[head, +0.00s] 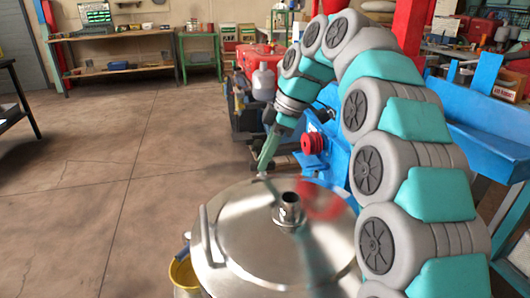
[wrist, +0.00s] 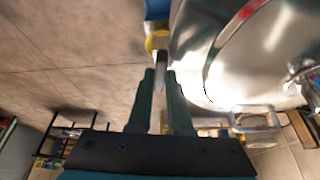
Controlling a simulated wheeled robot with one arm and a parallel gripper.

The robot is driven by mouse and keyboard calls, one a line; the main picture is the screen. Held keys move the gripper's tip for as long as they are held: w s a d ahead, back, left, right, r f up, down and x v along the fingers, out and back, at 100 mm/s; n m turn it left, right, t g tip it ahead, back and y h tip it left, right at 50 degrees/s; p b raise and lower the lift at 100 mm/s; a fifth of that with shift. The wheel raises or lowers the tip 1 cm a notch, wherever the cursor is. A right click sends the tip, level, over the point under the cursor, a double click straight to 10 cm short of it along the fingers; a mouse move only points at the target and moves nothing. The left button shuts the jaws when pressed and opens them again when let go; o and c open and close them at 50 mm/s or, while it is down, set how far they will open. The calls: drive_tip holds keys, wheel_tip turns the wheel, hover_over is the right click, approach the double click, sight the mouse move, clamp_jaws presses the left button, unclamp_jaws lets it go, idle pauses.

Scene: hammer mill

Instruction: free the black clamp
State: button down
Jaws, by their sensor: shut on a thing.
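My gripper (head: 263,172) is above the far left part of a round steel lid (head: 245,225), pointing down. In the wrist view its dark green fingers (wrist: 160,78) are close together, shut on a slim grey piece (wrist: 161,68) that shows between the tips. I cannot tell whether this piece is part of the black clamp. No black clamp can be made out clearly in either view. The lid carries a short metal spout (head: 288,210) at its middle and a bar handle (head: 207,235) at its left edge.
A yellow bucket (head: 183,277) stands left of the steel vessel. A blue machine (head: 338,158) with a red knob (head: 312,143) is close behind. A workbench (head: 115,70) stands at the back left. The concrete floor (head: 105,175) at left is clear.

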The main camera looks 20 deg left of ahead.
drive_tip(key=shift+w+r+n+g+p, duration=0.15)
drive_tip(key=shift+n+g+p, duration=0.15)
drive_tip(key=shift+n+p, duration=0.5)
drive_tip(key=shift+n, duration=0.3)
drive_tip(key=c, duration=0.8)
unclamp_jaws()
drive_tip(key=shift+c, duration=0.2)
